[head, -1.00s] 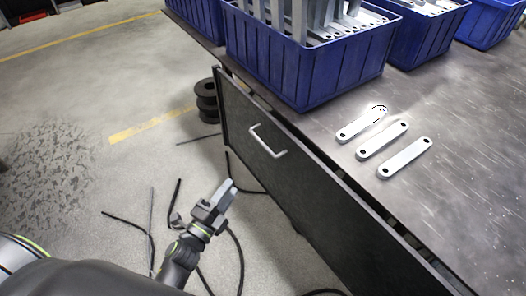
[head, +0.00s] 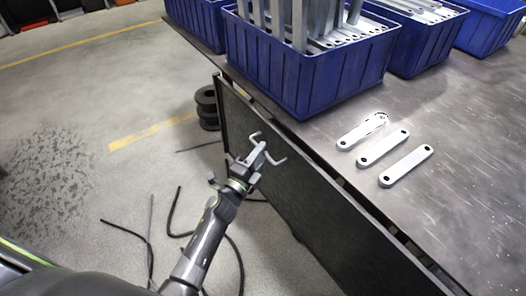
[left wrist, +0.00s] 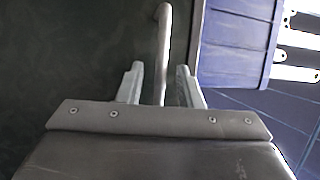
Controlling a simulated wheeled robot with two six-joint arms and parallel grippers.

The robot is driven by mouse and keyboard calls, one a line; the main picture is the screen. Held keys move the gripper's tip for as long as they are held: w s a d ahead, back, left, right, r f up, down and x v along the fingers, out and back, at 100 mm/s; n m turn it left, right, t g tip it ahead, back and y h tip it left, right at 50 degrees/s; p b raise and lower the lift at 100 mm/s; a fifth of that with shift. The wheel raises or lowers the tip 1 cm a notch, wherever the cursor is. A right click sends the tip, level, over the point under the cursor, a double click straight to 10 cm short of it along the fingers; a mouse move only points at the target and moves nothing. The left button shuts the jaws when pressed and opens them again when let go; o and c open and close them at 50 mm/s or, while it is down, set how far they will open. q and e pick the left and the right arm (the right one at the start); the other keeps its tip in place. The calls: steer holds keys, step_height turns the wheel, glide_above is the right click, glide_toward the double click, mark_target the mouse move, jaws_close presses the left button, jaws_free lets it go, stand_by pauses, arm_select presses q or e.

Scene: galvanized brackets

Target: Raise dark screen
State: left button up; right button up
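The dark screen (head: 300,185) is a black panel standing upright along the table's front side, with a light grey bar handle (head: 278,160) near its upper left. My left gripper (head: 257,158) is at the handle. In the left wrist view the handle (left wrist: 163,45) runs between the two fingers of the gripper (left wrist: 160,85), with gaps on both sides, so the fingers are open around it. The dark screen (left wrist: 80,50) fills the left of that view. My right gripper is not in view.
A steel table (head: 440,190) carries several blue bins; the nearest bin (head: 310,80) holds galvanized brackets. Three flat links, one of them the middle link (head: 382,149), lie on the table. Black cables (head: 150,235) and a dark spool (head: 207,108) are on the floor.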

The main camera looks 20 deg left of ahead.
arm_select(q)
steer(key=shift+x, duration=0.8)
steer(key=shift+c, duration=0.3)
jaws_close()
